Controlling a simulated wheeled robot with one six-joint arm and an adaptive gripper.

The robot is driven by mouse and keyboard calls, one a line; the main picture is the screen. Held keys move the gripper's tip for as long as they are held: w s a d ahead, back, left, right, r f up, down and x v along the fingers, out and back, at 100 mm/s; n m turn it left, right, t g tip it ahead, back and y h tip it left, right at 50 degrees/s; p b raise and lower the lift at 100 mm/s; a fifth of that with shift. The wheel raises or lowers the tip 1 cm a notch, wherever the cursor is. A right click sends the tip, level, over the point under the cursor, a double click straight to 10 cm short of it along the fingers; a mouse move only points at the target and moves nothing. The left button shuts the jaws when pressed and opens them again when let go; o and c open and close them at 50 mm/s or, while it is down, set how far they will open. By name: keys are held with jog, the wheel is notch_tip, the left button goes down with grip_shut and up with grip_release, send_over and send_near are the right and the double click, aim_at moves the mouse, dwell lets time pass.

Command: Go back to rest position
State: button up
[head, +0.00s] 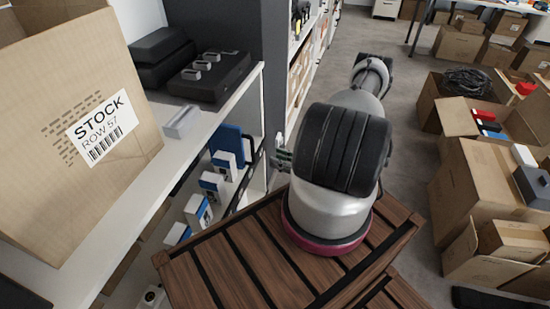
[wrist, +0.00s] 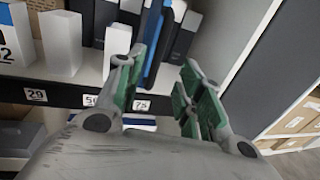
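My gripper (wrist: 165,85) is open in the wrist view, with green pads on its fingers and a clear gap between them. It faces a shelf, and no object is held between the pads. A blue upright item (wrist: 154,45) shows behind the gap, close to the left finger; I cannot tell its exact distance. In the head view my gripper (head: 283,158) is small, partly hidden by my arm, and sits beside the shelf's edge. My arm is bent over the slatted wooden top (head: 240,262).
The shelf unit (head: 225,120) on the left holds a STOCK carton (head: 60,170), black cases (head: 205,78) and blue-white boxes (head: 198,211). Open cartons (head: 490,185) stand on the right. Grey floor (head: 405,120) is clear between them. Number labels (wrist: 36,95) line the shelf edge.

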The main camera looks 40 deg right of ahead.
dwell(0.4)
jog(key=s+a+n+g+y, duration=0.2)
jog(key=s+a+g+y, duration=0.2)
jog(key=s+a, duration=0.25)
jog(key=s+r+n+g+y, duration=0.3)
jog(key=s+r+n+g, duration=0.35)
jog(key=r, duration=0.25)
jog(key=s+d+r+n+g+h, duration=0.2)
jog(key=r+n+g+h, duration=0.4)
jog(key=r, duration=0.5)
jog(key=s+d+r+n+g+h, duration=0.25)
jog(key=r+n+h, duration=0.25)
jog(key=r+n, duration=0.55)
jog(key=a+r+n+t+h, duration=0.2)
jog(key=a+r+t, duration=0.1)
jog(key=r, duration=0.6)
jog(key=a+r+n+t+h, duration=0.2)
jog(key=a+r+n+t, duration=0.1)
jog(key=r, duration=0.6)
jog(key=shift+w+a+r+n+t, duration=0.2)
jog(key=shift+a+r+n+t, duration=0.15)
jog(key=shift+t, duration=0.35)
